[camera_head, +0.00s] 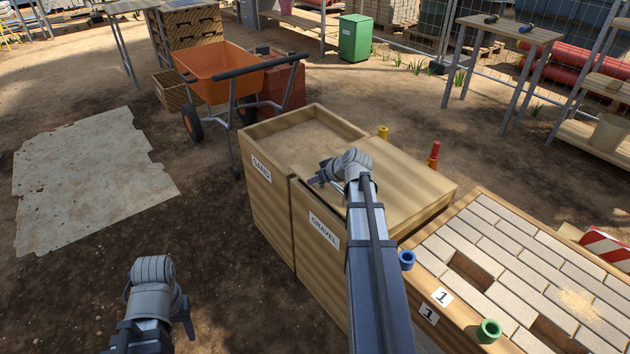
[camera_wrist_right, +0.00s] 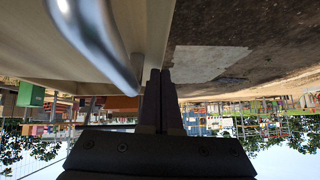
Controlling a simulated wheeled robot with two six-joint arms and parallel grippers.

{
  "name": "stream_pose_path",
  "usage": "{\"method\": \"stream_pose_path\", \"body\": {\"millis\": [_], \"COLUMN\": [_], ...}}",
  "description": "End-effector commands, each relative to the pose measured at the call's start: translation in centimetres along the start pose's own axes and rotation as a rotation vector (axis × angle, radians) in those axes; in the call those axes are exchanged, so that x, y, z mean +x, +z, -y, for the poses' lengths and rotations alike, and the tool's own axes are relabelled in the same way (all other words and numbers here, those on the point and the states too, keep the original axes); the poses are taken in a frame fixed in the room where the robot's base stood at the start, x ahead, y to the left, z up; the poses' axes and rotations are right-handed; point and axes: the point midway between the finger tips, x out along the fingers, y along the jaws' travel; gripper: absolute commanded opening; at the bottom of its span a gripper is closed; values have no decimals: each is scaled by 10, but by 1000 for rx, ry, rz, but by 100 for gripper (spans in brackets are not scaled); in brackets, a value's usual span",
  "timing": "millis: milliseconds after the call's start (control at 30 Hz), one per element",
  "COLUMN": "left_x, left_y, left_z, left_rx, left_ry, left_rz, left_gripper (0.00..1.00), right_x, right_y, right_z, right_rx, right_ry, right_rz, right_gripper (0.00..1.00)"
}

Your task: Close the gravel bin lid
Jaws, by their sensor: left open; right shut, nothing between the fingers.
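The gravel bin (camera_head: 318,262) is a tall wooden box with a GRAVEL label (camera_head: 324,231) on its front. Its wooden lid (camera_head: 400,180) lies over the top, with a dark gap under its front edge near the label. My right gripper (camera_head: 322,180) is at the lid's front left corner, shut and empty. The right wrist view shows its closed fingers (camera_wrist_right: 160,98) beside a shiny metal bar (camera_wrist_right: 98,40) and a pale surface; contact cannot be told. My left gripper (camera_head: 186,312) is open and empty, low at the left, well away from the bin.
The open sand bin (camera_head: 268,190) adjoins the gravel bin on the left. A paving table (camera_head: 500,260) with blue and green cups stands close on the right. An orange wheelbarrow (camera_head: 215,72) is behind. Bare ground and a flat grey sheet (camera_head: 85,175) lie to the left.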

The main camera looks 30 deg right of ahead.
Motion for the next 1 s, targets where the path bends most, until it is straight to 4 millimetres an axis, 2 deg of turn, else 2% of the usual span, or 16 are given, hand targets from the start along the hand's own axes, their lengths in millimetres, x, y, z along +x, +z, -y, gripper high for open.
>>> {"method": "stream_pose_path", "body": {"millis": [367,800,1000], "left_x": [4,56,56], "left_y": [0,-3,-3], "left_z": [0,-4,-4], "left_rx": [0,2,2], "left_ry": [0,-6,-6], "left_rz": [0,0,0], "left_gripper": [50,50,50], "right_x": [2,40,40], "right_y": [2,40,42], "right_z": [0,0,1], "right_rx": [0,0,-2], "right_ry": [0,-1,-2], "right_rz": [0,1,8], "right_gripper": [0,0,0]}}
